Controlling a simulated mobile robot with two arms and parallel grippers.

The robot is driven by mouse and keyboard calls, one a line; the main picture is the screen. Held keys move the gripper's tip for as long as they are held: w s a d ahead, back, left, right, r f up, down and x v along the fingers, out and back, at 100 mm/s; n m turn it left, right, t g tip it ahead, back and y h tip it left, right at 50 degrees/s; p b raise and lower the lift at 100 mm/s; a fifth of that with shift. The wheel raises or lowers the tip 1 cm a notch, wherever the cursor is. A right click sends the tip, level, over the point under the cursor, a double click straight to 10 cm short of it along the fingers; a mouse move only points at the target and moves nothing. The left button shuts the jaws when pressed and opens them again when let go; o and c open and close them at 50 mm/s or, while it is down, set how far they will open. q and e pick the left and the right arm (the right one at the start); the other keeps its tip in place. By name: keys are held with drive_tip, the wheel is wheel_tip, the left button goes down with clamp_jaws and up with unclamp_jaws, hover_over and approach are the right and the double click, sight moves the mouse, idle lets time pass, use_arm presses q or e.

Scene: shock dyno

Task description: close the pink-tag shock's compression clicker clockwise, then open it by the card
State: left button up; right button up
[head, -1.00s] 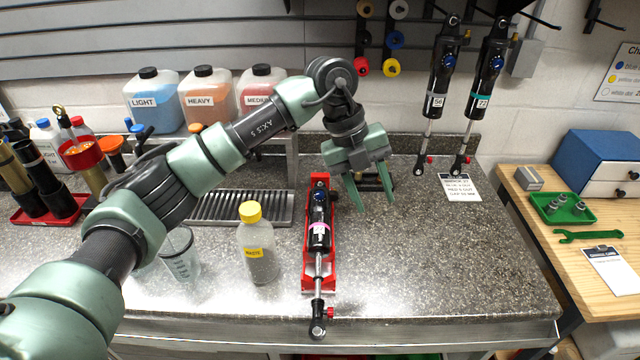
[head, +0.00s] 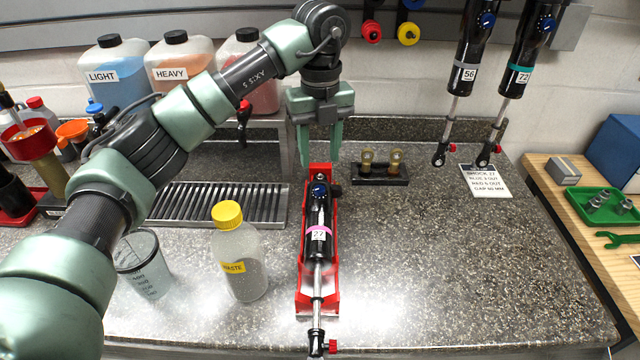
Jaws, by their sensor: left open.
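The pink-tag shock (head: 317,250) lies in a red cradle (head: 304,290) on the speckled counter, its rod end toward me. Its pink band sits at mid-body beside a white number label. A blue knob (head: 319,190) is at its far end, and a red knob (head: 332,346) is at the near rod end. The card (head: 485,181) lies at the counter's back right; its print begins with "SHOCK" and is small. My left gripper (head: 320,158) points down, open and empty, above the cradle's far end, apart from the blue knob. My right gripper is out of view.
A waste bottle (head: 238,262) and a measuring cup (head: 145,265) stand left of the cradle. A small black stand (head: 380,174) with two brass-coloured pieces is behind right. Two shocks (head: 463,75) hang above the card. The counter's right side is clear.

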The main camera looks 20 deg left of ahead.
sight(320, 188)
use_arm(q)
drive_tip(key=shift+w+a+f, duration=0.1)
drive_tip(key=shift+w+f, duration=0.1)
drive_tip(key=shift+f, duration=0.3)
drive_tip(key=f+p, duration=0.2)
drive_tip(key=f, duration=0.4)
drive_tip(key=shift+s+f, duration=0.2)
drive_tip(key=shift+f, duration=0.3)
clamp_jaws()
